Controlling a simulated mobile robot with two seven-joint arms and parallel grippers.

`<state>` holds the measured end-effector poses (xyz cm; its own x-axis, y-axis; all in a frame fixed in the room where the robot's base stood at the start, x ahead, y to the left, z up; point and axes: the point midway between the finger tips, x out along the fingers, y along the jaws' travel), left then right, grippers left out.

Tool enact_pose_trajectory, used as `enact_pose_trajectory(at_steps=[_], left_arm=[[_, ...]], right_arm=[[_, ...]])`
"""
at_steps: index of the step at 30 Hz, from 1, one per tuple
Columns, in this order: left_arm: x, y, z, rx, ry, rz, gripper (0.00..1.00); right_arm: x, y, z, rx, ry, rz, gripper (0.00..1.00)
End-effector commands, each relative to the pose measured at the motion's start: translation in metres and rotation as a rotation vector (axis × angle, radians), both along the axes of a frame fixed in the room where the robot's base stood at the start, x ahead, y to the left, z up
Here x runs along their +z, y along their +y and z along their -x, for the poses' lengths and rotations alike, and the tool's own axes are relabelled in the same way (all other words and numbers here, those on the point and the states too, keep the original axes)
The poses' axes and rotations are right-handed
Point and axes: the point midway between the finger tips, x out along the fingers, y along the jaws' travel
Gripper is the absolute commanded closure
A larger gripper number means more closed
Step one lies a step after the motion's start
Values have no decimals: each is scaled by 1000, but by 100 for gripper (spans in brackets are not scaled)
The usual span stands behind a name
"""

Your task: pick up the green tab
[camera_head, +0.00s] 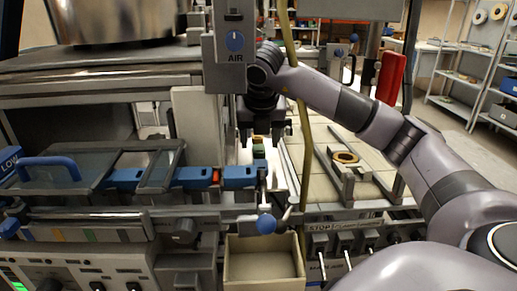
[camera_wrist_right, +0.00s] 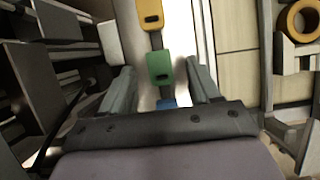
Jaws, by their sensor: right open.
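The green tab (camera_head: 258,149) sits in a row of coloured tabs on a narrow strip, behind the blue blocks. It shows clearly in the right wrist view (camera_wrist_right: 159,66), with a dark slot in its face. A yellow tab (camera_wrist_right: 151,14) lies beyond it, and part of a blue tab (camera_wrist_right: 166,103) shows on the near side. My right gripper (camera_head: 261,137) is open and empty, pointing down over the strip. In the right wrist view its fingers (camera_wrist_right: 161,82) stand either side of the green tab, with gaps on both sides. My left gripper is not in view.
A grey column labelled AIR (camera_head: 235,55) and a yellowish cable (camera_head: 303,130) stand close to my right wrist. Blue blocks (camera_head: 238,177) line the front. An empty open box (camera_head: 262,283) is below.

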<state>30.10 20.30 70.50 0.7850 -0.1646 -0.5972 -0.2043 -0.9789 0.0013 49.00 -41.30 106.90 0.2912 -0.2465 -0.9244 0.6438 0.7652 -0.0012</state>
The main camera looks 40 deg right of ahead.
Motion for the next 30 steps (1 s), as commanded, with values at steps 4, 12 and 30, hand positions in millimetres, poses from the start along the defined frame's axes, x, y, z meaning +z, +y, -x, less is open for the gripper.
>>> enact_pose_trajectory(at_steps=[4, 12, 30], left_arm=[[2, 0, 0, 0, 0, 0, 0], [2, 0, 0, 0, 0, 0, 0], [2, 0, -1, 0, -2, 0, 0]], right_arm=[[-14, -4, -5, -1, 0, 1, 38], [-17, -5, -6, -1, -2, 1, 42], [-11, -5, -6, 0, -4, 0, 98]])
